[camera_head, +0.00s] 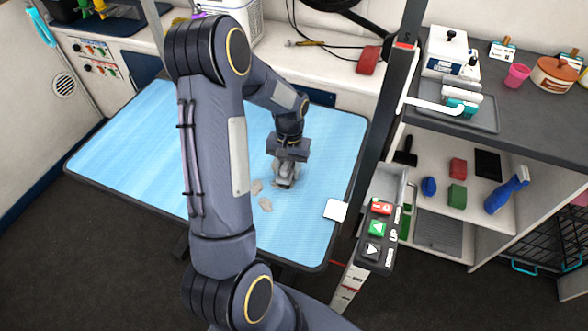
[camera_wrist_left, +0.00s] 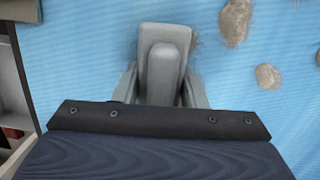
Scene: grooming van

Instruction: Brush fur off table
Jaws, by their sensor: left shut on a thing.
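The blue grooming table (camera_head: 130,150) fills the middle of the head view. My left gripper (camera_head: 287,165) is over its right half, pointing down, shut on a grey brush (camera_head: 286,180). The brush also shows between the fingers in the left wrist view (camera_wrist_left: 162,60); its underside is hidden, so I cannot tell whether it touches the table. Tan fur clumps (camera_head: 266,204) lie just beside the brush. In the left wrist view, clumps (camera_wrist_left: 235,22) and (camera_wrist_left: 268,76) lie right of the brush, with loose hairs near its edge. My right gripper is not in view.
A white square (camera_head: 335,210) lies at the table's right front corner. A dark post (camera_head: 390,110) and a button panel (camera_head: 377,235) stand by the right edge. Shelves (camera_head: 455,185) with brushes and a spray bottle (camera_head: 507,190) are at right. The table's left half is clear.

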